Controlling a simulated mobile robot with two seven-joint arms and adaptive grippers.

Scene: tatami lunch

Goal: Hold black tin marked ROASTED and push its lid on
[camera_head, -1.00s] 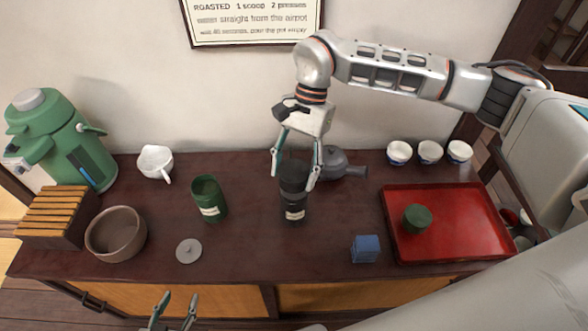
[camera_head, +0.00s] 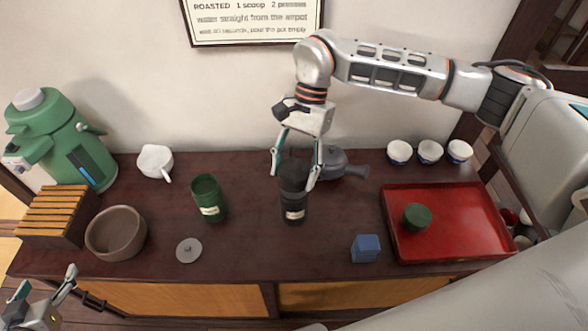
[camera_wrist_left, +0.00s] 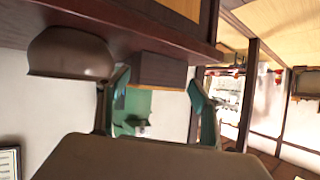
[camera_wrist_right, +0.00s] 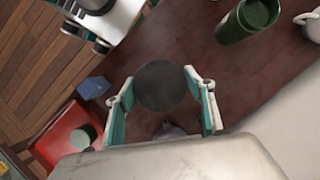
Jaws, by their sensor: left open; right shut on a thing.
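The black tin (camera_head: 294,207) with a pale label stands upright on the dark counter. Its black lid (camera_head: 292,168) is at its top; I cannot tell how far down it sits. My right gripper (camera_head: 293,180) comes from above with one finger on each side of the lid, shut on it. In the right wrist view the lid (camera_wrist_right: 160,86) is a dark disc between the fingers and hides the tin below. My left gripper (camera_head: 42,285) is open and empty at the lower left, in front of the counter, far from the tin.
An open green tin (camera_head: 208,199) and a grey disc lid (camera_head: 188,250) stand left of the black tin. A dark teapot (camera_head: 345,168) is close behind right. A blue box (camera_head: 366,249) and red tray (camera_head: 455,240) lie right. A brown bowl (camera_head: 116,234) is left.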

